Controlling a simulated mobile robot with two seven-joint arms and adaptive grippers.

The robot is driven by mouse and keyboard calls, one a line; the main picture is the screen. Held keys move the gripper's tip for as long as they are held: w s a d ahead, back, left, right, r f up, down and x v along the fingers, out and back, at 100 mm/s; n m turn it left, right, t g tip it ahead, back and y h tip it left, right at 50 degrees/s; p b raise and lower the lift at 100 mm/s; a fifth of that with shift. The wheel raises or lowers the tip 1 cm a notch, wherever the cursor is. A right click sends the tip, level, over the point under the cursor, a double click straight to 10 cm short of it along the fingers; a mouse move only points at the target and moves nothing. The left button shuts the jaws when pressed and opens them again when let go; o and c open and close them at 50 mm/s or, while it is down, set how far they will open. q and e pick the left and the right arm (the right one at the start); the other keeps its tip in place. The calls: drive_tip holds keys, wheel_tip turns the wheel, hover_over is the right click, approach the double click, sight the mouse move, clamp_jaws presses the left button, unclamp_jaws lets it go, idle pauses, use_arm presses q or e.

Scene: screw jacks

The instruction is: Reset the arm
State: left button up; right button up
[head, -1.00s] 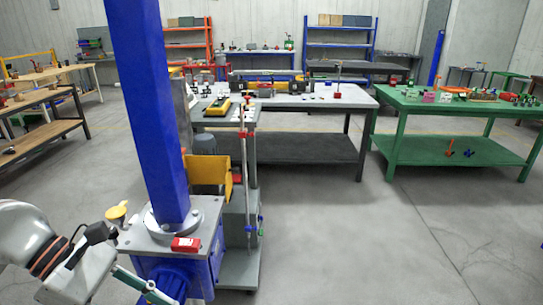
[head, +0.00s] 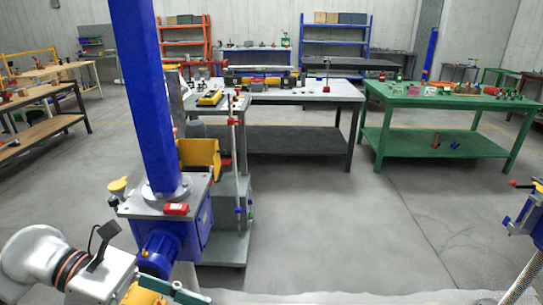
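My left arm (head: 85,268) comes in at the lower left, white and grey with dark rings. Its gripper (head: 165,290) shows only in part at the bottom edge, with a teal bar and a yellow piece near it. I cannot tell whether its fingers are open or shut, or whether they hold anything. My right arm and gripper are not in view. A tall blue column (head: 147,95) stands on a grey-topped blue machine (head: 195,235) close beyond my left arm.
A grey trolley (head: 235,215) stands behind the blue machine. A grey workbench (head: 325,92) and a green workbench (head: 440,100) stand further back. A blue jack-like stand (head: 528,215) is at the right edge. The floor (head: 350,230) between is clear.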

use_arm(q)
drive_tip(key=w+d+r+n+t+h, duration=0.3)
drive_tip(key=w+n+t+h, duration=0.4)
drive_tip(key=n, duration=0.7)
drive_tip(key=w+a+f+n+t+y, duration=0.35)
drive_tip(key=f+n+t+y, duration=0.25)
drive_tip(key=f+n, duration=0.45)
drive_tip(key=w+a+f+n+t+y, duration=0.2)
drive_tip(key=a+f+n+t+y, duration=0.4)
drive_tip(key=n, duration=0.7)
drive_tip(key=s+f+n+g+y, duration=0.3)
drive_tip(key=s+f+n, duration=0.2)
drive_tip(key=f, duration=0.7)
drive_tip(key=s+f+n+g+y, duration=0.2)
drive_tip(key=s+f+n+g, duration=0.2)
drive_tip(key=s+f, duration=0.4)
wheel_tip(320, 180, down, 4)
drive_tip(key=shift+s+a+r+n+y, duration=0.15)
drive_tip(key=shift+s+a+n+y, duration=0.2)
drive_tip(key=shift+n, duration=0.3)
drive_tip(key=shift+d, duration=0.1)
